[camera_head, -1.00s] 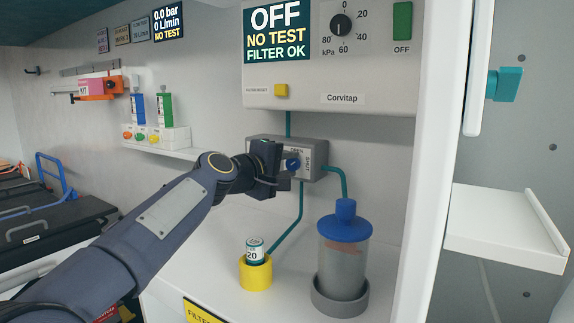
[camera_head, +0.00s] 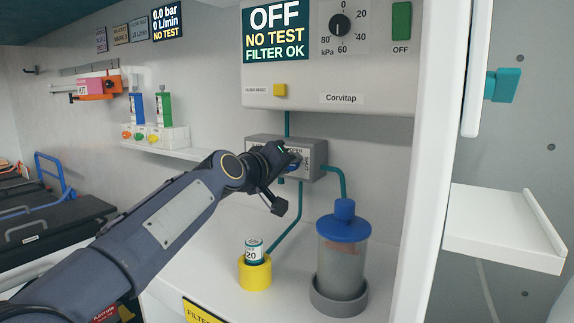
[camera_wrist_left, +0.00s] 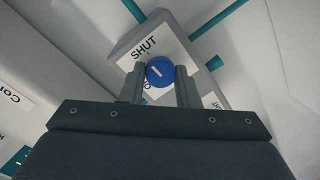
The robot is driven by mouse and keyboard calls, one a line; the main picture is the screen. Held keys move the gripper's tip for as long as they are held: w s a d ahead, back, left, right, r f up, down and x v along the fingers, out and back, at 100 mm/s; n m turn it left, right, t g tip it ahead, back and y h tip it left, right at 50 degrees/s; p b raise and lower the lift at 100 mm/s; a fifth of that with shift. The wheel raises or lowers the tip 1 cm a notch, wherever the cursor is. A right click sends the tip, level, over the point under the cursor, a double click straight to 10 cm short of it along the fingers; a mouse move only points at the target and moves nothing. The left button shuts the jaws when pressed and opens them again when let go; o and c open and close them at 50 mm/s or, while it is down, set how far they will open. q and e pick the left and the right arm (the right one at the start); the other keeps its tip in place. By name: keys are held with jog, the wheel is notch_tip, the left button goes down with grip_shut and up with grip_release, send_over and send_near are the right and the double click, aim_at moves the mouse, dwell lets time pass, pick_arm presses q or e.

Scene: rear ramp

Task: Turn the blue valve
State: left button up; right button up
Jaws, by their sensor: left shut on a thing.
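The blue valve (camera_head: 294,165) is a small round knob on the front of a grey box on the wall. In the head view my left gripper (camera_head: 289,164) covers much of it. In the left wrist view the knob (camera_wrist_left: 160,72) sits between my two fingers, which are shut on its sides. A short white mark runs slantwise across its face. The word SHUT stands on the white label (camera_wrist_left: 146,48) just beyond the knob; other lettering is partly hidden by the fingers. My right gripper is in neither view.
Teal pipes lead from the grey valve box (camera_head: 262,146). Below stand a blue-lidded canister (camera_head: 343,262) and a small can in a yellow holder (camera_head: 255,273) on the white counter. The Corvitap panel (camera_head: 300,99) hangs above, reading OFF. A white upright panel (camera_head: 436,180) stands right.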

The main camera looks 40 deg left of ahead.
pick_arm(q)
jog(key=shift+f, duration=0.3)
jog(key=o, duration=0.9)
jog(key=shift+r, duration=0.1)
jog(key=shift+o, duration=0.2)
jog(key=shift+r, duration=0.1)
jog(key=s, duration=0.7)
jog(key=shift+s+d+r+p, duration=0.3)
jog(key=shift+s+d+r, duration=0.1)
jog(key=shift+d+r, duration=0.05)
